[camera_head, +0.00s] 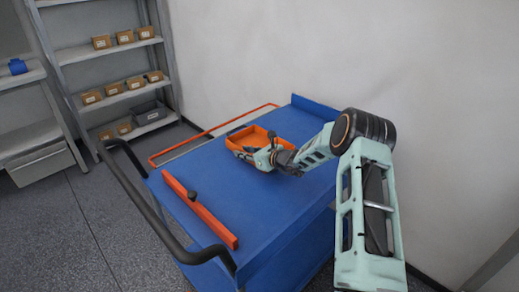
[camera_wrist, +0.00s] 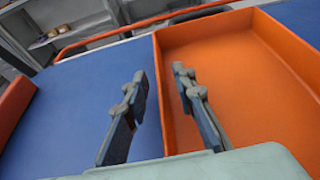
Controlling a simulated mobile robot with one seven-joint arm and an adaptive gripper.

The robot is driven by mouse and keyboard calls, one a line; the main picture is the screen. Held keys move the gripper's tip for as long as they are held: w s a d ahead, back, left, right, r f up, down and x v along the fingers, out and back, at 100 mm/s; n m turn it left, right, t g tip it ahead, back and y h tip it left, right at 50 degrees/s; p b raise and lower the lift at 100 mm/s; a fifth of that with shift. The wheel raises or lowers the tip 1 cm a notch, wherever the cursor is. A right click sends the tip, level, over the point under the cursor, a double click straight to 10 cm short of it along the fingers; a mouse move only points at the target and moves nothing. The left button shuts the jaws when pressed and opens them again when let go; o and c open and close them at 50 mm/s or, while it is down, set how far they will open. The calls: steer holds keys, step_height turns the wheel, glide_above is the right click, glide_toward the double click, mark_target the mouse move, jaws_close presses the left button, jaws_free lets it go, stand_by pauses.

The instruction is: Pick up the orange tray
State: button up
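The orange tray (camera_head: 250,135) is a shallow open box on the blue cart top, near the far side. In the wrist view the tray (camera_wrist: 235,75) fills the right half, and its visible floor is empty. My gripper (camera_wrist: 159,74) is open at the tray's near wall. One finger is over the blue surface outside the wall and the other is over the inside, with the wall between them and gaps visible. In the head view my gripper (camera_head: 268,158) hides part of the tray's near edge.
The blue cart top (camera_head: 260,205) has an orange bar (camera_head: 200,211) along its left side and a black handle (camera_head: 150,195) beyond that. An orange rail (camera_head: 210,132) runs along the back. A white wall stands behind; a shelf with boxes (camera_head: 114,88) is at back left.

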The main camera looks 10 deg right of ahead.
steer(key=shift+c, duration=0.5)
jaws_close()
steer(key=shift+r, duration=0.15)
